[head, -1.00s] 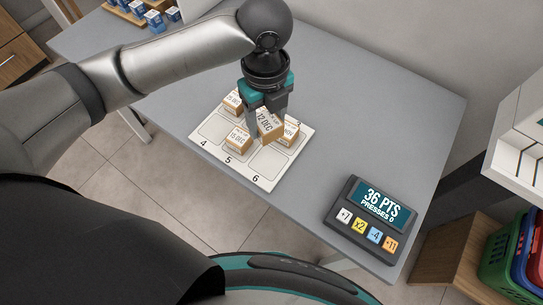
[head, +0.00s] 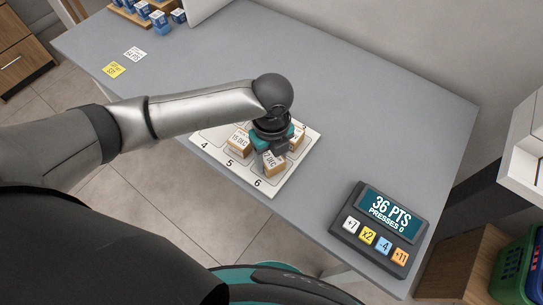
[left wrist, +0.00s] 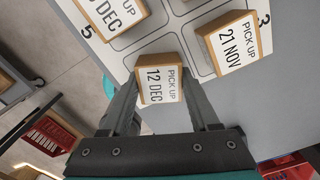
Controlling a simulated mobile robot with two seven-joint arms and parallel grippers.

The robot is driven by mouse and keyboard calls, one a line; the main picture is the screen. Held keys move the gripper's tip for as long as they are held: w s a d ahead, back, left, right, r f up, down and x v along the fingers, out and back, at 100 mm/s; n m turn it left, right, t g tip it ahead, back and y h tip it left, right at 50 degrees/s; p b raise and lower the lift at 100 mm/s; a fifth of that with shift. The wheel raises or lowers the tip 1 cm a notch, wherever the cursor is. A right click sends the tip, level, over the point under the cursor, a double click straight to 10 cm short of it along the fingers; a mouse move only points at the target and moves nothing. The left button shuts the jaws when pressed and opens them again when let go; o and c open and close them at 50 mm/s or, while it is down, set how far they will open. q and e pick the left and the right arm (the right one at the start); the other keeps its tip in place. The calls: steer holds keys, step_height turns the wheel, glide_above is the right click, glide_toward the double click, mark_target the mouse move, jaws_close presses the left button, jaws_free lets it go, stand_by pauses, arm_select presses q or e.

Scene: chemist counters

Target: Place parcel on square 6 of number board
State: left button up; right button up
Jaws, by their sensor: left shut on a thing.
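My left gripper (head: 273,152) is shut on a small brown parcel (head: 273,164) with a white label reading "12 DEC". It holds the parcel over square 6 of the white number board (head: 216,151). In the left wrist view the held parcel (left wrist: 157,78) sits between the two fingers (left wrist: 160,98). I cannot tell whether its underside touches the board. The printed 6 shows just in front of it in the head view. My right gripper is not in view.
A "15 DEC" parcel (head: 239,140) stands on square 5, and a "21 NOV" parcel (left wrist: 232,45) stands by the 3. A points keypad (head: 380,230) reading "36 PTS" is at the right. Yellow (head: 114,69) and white (head: 135,54) cards lie at the back left.

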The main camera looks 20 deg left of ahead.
mark_target(272, 158)
arm_select(q)
steer(key=o, duration=1.4)
steer(key=shift+f, duration=0.1)
steer(key=shift+o, duration=0.2)
step_height(272, 158, up, 12)
steer(key=p, duration=0.3)
steer(key=shift+r, duration=0.2)
